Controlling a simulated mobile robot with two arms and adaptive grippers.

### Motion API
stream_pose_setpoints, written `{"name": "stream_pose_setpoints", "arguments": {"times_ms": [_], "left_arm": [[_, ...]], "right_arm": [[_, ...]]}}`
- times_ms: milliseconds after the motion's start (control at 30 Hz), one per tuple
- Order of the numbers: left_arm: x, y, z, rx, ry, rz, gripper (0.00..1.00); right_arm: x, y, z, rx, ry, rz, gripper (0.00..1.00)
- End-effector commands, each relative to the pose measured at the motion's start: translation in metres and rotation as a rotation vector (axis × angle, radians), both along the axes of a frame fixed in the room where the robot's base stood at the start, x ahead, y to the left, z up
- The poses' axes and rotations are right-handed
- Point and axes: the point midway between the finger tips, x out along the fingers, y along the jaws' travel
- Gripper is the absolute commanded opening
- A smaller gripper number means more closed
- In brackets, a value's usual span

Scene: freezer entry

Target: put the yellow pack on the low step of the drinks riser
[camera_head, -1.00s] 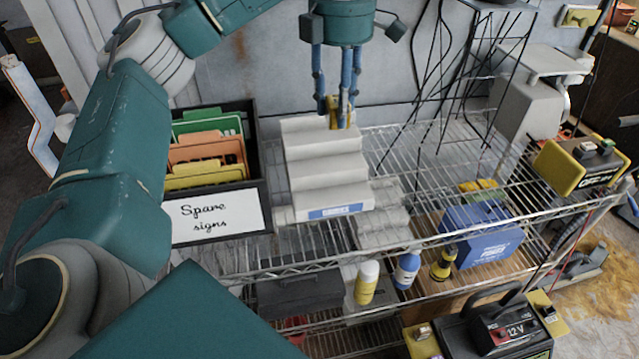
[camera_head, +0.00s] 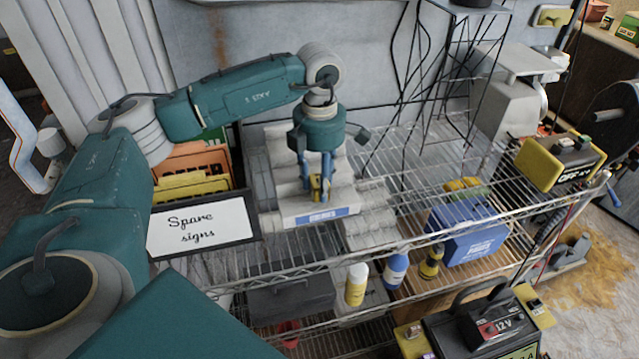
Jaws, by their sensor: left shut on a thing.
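The drinks riser (camera_head: 346,200) is a white stepped block with a blue label on its front, standing on the wire shelf. My left gripper (camera_head: 316,192) points down over the front of the riser, at its low step. It is shut on the yellow pack (camera_head: 316,184), which shows only as a small yellow and dark patch between the fingers. I cannot tell whether the pack touches the step. My right gripper is not in view.
A black box of spare signs (camera_head: 200,229) stands left of the riser. A blue box (camera_head: 470,232) and several bottles, one with a yellow body (camera_head: 356,285), are lower on the rack. A grey scale (camera_head: 510,105) and a yellow-black device (camera_head: 560,160) are at the right.

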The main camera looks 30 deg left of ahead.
Motion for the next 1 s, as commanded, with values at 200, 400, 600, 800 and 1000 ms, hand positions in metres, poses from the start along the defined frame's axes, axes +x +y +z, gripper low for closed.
{"name": "stream_pose_setpoints", "arguments": {"times_ms": [200, 400, 600, 800, 1000], "left_arm": [[0.000, 0.000, -0.018, 0.000, -0.001, 0.000, 0.09], [0.000, 0.000, -0.018, 0.000, -0.001, 0.000, 0.09], [0.000, 0.000, -0.021, 0.000, -0.001, 0.000, 0.48], [0.000, 0.000, -0.021, 0.000, 0.000, 0.000, 0.56], [0.000, 0.000, -0.015, 0.000, -0.001, 0.000, 0.56]], "right_arm": [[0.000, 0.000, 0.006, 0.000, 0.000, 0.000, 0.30], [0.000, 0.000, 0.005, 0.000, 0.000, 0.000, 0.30], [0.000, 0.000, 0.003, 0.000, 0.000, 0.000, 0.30], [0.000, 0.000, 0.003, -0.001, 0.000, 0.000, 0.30], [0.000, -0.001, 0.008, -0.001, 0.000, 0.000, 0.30]]}}
